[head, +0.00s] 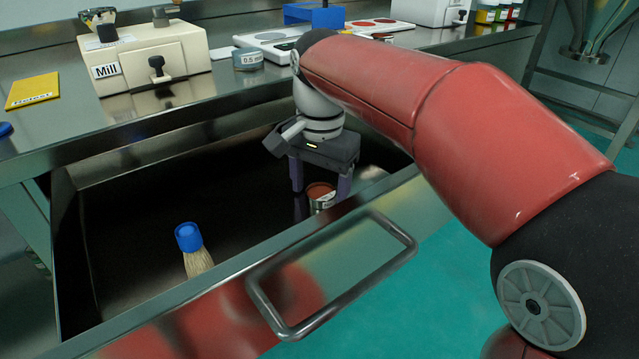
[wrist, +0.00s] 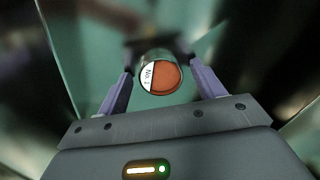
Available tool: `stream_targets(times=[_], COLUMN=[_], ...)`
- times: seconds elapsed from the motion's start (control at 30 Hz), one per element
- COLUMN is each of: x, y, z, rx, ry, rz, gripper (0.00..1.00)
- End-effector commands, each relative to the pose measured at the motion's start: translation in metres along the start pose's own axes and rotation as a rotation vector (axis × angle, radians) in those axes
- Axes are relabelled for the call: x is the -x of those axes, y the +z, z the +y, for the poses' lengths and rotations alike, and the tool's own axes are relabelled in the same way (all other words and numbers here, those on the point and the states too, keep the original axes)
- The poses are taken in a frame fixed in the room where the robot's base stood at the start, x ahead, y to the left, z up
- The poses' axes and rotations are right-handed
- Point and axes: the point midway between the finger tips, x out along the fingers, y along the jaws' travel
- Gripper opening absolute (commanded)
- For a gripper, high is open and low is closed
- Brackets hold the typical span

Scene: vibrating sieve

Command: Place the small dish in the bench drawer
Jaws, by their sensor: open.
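The small dish (head: 321,199) is a round metal tin with an orange-red top and a white label. It is inside the open bench drawer (head: 85,172), near the front wall towards the right end. In the wrist view the dish (wrist: 165,79) lies between the fingertips, with a gap visible on each side. My gripper (head: 320,192) points down into the drawer, open, with its purple fingers either side of the dish. Whether the dish's base touches the drawer floor is hidden by the front wall.
A brush with a blue cap (head: 189,238) stands in the drawer at the left. The drawer's front handle (head: 335,275) sticks out. On the bench are a mill (head: 150,62), a yellow notebook (head: 32,90), a grey labelled tin (head: 248,59) and a scale (head: 272,37).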

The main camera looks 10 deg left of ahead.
Motion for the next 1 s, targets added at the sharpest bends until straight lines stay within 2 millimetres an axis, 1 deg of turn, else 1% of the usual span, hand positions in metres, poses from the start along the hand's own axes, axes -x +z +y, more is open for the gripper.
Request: stream_targets(times=[0.13, 0.27, 0.5, 0.6, 0.7, 0.83, 1.0], x=[0.004, 0.020, 0.072, 0.092, 0.107, 0.118, 0.121], y=[0.000, 0.000, 0.000, -0.001, -0.001, 0.000, 0.000], z=[0.000, -0.001, -0.001, -0.001, -0.001, 0.000, 0.000], rx=[0.000, 0.000, 0.000, 0.000, 0.000, -0.001, 0.000], ry=[-0.001, -0.002, -0.003, -0.003, -0.001, -0.001, 0.000], rz=[0.001, 0.002, 0.002, 0.001, 0.000, 0.000, 0.000], gripper=[0.68, 0.68, 0.68, 0.68, 0.68, 0.68, 0.68])
